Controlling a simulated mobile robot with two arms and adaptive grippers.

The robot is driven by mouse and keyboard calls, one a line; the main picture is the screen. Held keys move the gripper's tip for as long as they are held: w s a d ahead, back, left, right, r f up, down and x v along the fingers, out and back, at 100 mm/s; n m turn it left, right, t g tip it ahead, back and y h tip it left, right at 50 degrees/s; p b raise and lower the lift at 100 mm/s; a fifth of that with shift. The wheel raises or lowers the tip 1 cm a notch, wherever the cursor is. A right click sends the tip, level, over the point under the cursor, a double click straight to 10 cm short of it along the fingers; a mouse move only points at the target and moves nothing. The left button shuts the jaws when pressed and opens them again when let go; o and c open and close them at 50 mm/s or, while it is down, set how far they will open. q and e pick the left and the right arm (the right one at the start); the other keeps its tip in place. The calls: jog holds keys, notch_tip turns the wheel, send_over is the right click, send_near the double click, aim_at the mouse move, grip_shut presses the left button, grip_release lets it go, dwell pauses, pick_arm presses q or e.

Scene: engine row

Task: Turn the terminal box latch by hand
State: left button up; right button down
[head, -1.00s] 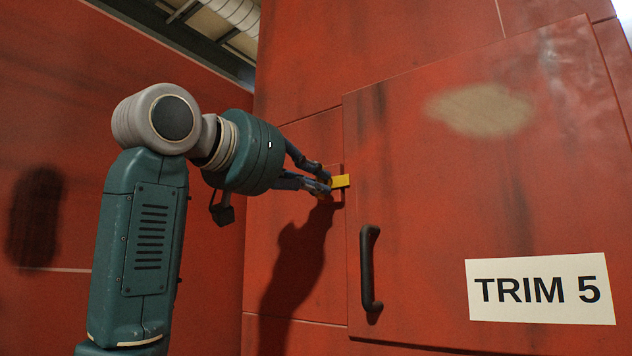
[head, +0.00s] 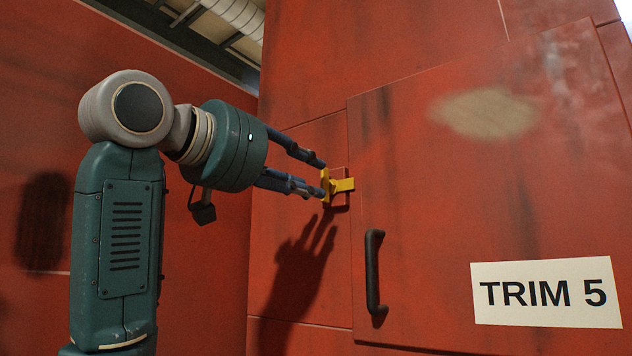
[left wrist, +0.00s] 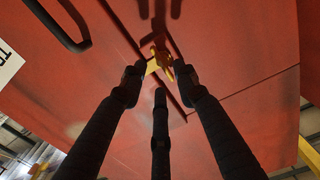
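The yellow latch (head: 343,185) sits on a small red mount at the left edge of the red terminal box door (head: 430,210). Its flat arm points right across the door seam, about level, and its grip piece sticks out towards my left gripper (head: 319,179). That gripper is open, with its blue fingers spread apart just in front of the grip piece and holding nothing. In the left wrist view, the latch (left wrist: 158,62) shows between and beyond the dark fingertips. I cannot tell whether any fingertip still touches it. My right gripper is not in view.
A black door handle (head: 373,273) stands upright below and right of the latch. A white sign reading TRIM 5 (head: 545,292) is on the door. A red wall (head: 40,120) rises at left behind my arm.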

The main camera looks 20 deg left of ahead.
pick_arm(q)
jog(key=v, duration=0.9)
jog(key=shift+r, duration=0.15)
